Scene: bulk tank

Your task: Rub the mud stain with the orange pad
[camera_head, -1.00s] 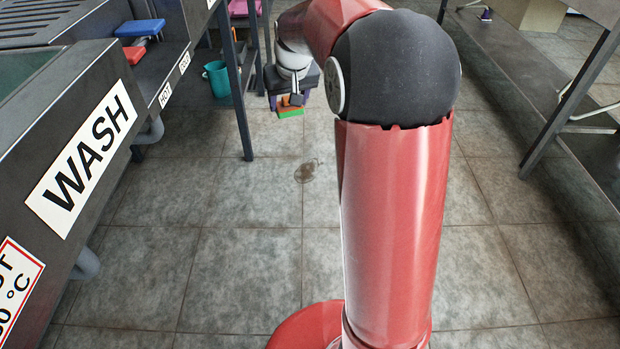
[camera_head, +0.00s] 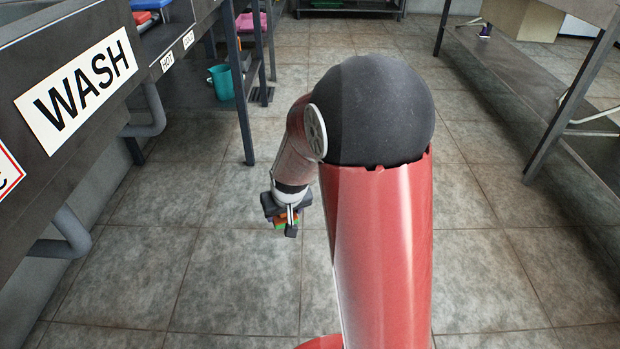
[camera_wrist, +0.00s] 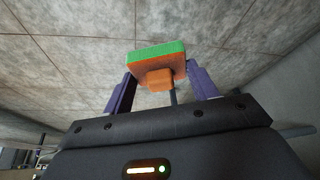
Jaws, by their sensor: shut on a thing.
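My gripper (camera_head: 286,223) is low over the floor, left of my upper arm. It is shut on the orange pad (camera_head: 279,221). In the wrist view, the pad (camera_wrist: 157,58) has an orange body with a green layer on its far side, and an orange grip block between the purple fingers of my gripper (camera_wrist: 160,86). I cannot tell whether the pad touches the floor. The mud stain is not visible now in either view; my arm may hide it.
A sink unit with a WASH sign (camera_head: 76,85) runs along the left, with grey pipes (camera_head: 66,232) below. A metal table (camera_head: 570,90) stands at right. The tiled floor between is clear.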

